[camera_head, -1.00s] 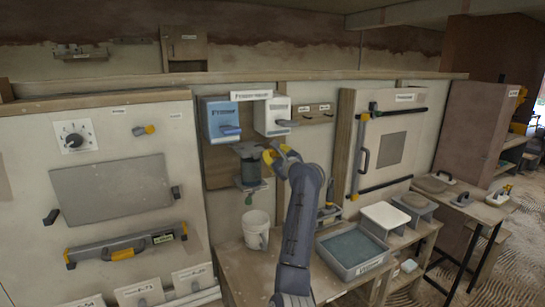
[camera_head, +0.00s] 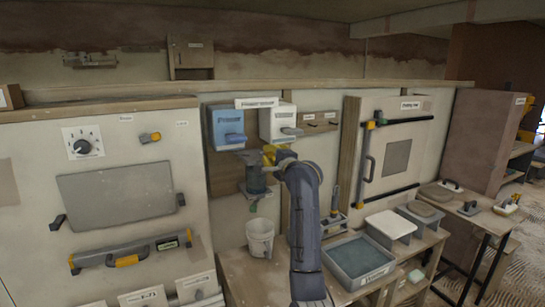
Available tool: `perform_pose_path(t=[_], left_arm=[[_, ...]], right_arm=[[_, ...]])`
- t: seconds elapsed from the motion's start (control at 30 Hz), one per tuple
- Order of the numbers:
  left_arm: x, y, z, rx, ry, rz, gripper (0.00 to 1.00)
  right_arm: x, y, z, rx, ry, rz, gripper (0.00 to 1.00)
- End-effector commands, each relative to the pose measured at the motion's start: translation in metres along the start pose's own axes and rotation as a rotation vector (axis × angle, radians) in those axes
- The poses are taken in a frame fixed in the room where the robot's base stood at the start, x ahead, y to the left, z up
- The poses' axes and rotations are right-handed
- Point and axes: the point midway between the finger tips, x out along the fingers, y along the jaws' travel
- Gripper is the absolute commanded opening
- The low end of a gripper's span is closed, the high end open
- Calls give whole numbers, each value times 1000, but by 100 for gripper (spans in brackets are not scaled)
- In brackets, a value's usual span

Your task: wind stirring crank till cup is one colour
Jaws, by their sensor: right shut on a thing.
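The stirring cup (camera_head: 256,181) is a small dark blue-green vessel on a bracket below the two dispensers. It is too small and dark to tell whether its contents are one colour. The dark crank (camera_head: 247,154) sits above the cup, partly hidden by my gripper. My right gripper (camera_head: 268,154), with yellow fingers, reaches in from the lower right and is shut at the crank, just above the cup; its grip point is hidden. My left gripper is not in view.
A blue dispenser (camera_head: 227,126) and a white dispenser (camera_head: 278,122) hang above. A white bucket (camera_head: 260,238) stands below the cup on the bench. A grey tray (camera_head: 356,262) lies right of my arm. A panel with a dial (camera_head: 82,144) is at left.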

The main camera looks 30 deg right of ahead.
Motion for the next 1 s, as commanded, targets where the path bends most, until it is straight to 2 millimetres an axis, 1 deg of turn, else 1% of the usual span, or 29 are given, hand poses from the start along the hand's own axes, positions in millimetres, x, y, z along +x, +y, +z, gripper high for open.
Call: perform_pose_path(t=[0.03,0.67,1.0], left_arm=[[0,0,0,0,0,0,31],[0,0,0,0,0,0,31],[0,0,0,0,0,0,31]], right_arm=[[0,3,2,-47,0,6,0],[0,8,29,-645,-1,8,0],[0,17,41,-969,-1,8,0]])
